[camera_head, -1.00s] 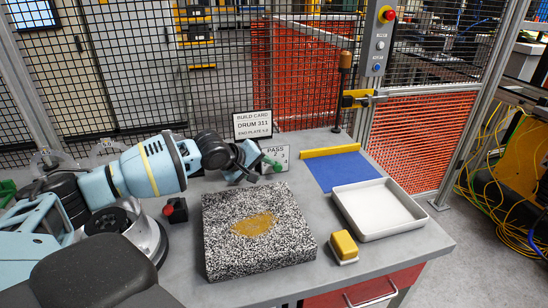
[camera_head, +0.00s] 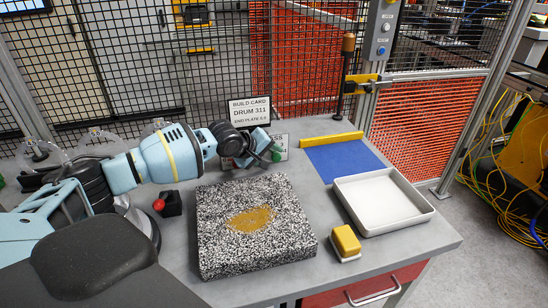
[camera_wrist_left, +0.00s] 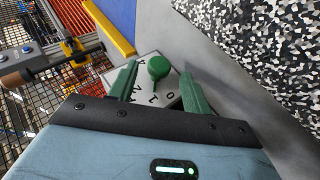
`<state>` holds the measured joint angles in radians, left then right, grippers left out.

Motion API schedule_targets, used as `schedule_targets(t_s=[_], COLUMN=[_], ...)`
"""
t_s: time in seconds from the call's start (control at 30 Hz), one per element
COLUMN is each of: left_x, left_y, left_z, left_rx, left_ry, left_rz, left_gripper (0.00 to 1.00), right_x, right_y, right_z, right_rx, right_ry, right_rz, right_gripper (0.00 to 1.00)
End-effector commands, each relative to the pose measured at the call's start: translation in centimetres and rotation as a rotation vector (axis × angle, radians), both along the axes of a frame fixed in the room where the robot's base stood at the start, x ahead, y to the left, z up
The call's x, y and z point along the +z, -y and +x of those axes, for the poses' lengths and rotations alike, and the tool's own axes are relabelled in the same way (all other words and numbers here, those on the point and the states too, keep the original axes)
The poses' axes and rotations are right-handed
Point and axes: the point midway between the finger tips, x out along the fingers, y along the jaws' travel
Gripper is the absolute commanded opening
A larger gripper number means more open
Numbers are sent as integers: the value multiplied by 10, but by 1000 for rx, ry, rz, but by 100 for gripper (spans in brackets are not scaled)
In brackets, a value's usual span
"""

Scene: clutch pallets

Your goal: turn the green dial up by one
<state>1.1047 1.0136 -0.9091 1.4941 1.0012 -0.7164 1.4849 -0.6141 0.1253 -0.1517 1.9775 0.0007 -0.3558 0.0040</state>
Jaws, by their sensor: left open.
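The green dial (camera_wrist_left: 158,67) is a round knob on a white plate (camera_wrist_left: 150,92) with black digits around it, seen in the left wrist view. The number it points to cannot be read. My left gripper (camera_wrist_left: 159,70) is open, one green finger on each side of the dial. Whether the fingers touch it cannot be told. My right gripper is not in view.
The build card (camera_head: 249,112) reading DRUM 311 stands behind the gripper. A speckled block (camera_head: 215,215) is in front of it. A red button (camera_head: 159,204), blue mat (camera_head: 343,165), white tray (camera_head: 428,213) and yellow block (camera_head: 346,239) are also on the bench.

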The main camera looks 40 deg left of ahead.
Motion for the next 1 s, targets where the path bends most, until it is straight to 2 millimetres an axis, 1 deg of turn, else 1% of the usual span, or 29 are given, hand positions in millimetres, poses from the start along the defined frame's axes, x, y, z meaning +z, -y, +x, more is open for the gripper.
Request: schedule_targets(t_s=[0.03, 0.1, 0.2, 0.5, 0.53, 0.83, 0.87, 1.0], left_x=[-6, -10, -13, -13, -13, -13, -13, -12], left_y=[1, 2, 2, 2, 2, 2, 2, 3], left_z=[5, 10, 14, 16, 16, 16, 16, 16], left_rx=[2, 0, 1, 0, 0, 0, 0, 0], left_ry=[-1, -1, 0, 1, 1, 1, 1, -3], left_rz=[-1, -1, 1, 0, 0, 0, 0, 4], left_gripper=[49, 49, 49, 49, 48, 8, 6, 6], right_x=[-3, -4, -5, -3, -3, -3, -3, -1], right_y=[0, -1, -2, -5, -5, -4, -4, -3], right_z=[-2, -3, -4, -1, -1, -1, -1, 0], right_rx=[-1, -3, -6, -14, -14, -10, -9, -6], right_ry=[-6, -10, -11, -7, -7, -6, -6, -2], right_rz=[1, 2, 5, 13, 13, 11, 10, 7], right_gripper=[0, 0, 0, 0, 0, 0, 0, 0])
